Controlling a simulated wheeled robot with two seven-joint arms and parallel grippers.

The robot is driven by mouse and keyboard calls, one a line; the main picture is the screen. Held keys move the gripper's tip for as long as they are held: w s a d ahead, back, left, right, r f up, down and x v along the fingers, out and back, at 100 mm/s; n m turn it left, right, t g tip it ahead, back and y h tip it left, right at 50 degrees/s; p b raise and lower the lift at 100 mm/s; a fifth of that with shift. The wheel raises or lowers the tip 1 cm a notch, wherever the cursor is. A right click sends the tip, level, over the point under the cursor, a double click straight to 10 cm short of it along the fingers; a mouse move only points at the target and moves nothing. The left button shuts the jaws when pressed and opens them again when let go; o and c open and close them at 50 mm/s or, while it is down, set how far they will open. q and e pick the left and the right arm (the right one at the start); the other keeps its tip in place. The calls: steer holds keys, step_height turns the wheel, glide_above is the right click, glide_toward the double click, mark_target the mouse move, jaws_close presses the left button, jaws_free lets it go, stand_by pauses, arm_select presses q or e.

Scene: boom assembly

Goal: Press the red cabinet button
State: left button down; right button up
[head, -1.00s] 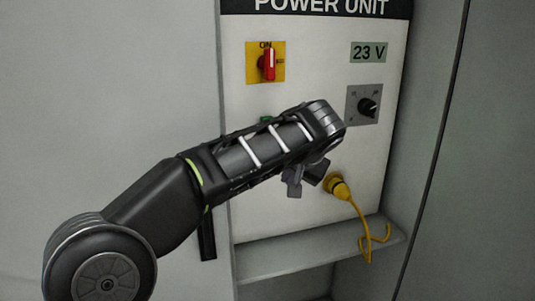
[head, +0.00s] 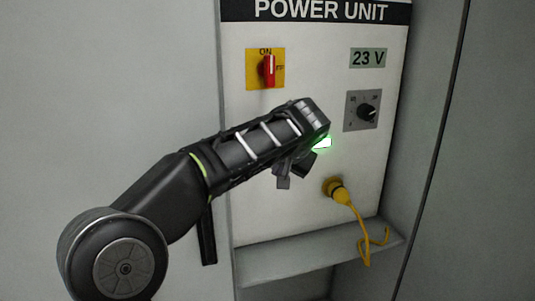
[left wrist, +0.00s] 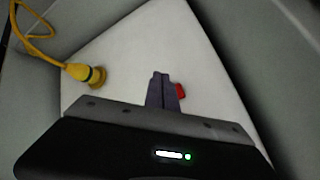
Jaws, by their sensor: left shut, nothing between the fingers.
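A small red piece, apparently the red button (left wrist: 180,90), shows in the left wrist view right beside my fingertips, partly hidden by them. I cannot tell whether they touch it. In the head view my left arm and gripper cover that part of the panel. My left gripper (head: 293,172) is shut and empty in front of the white cabinet panel (head: 315,220); its fingers (left wrist: 162,90) show together in the left wrist view. My right gripper is not in view.
The panel has a red rotary switch (head: 269,70) on a yellow plate, a 23 V display (head: 368,58) and a dark knob (head: 366,112). A yellow plug (head: 337,190) with a hanging cable is below right. A ledge (head: 300,256) runs below; a side wall (head: 430,70) stands right.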

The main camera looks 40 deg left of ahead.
arm_select(q)
steer(key=shift+w+a+p, duration=0.45)
steer(key=shift+w+a, duration=0.2)
steer(key=shift+a, duration=0.3)
steer(key=shift+w+a+p, duration=0.4)
steer(key=shift+w+a, duration=0.25)
steer(key=shift+a, duration=0.25)
steer(key=shift+w+a, duration=0.1)
stand_by(0.6)
steer(key=shift+w+a, duration=0.15)
steer(key=shift+a, duration=0.1)
steer(key=shift+w+a+p, duration=0.25)
steer(key=shift+a+p, duration=0.15)
steer(key=shift+p, duration=0.1)
stand_by(0.7)
steer(key=shift+d, duration=0.1)
stand_by(0.3)
steer(key=shift+s+d+b, duration=0.5)
steer(key=shift+d+b, duration=0.15)
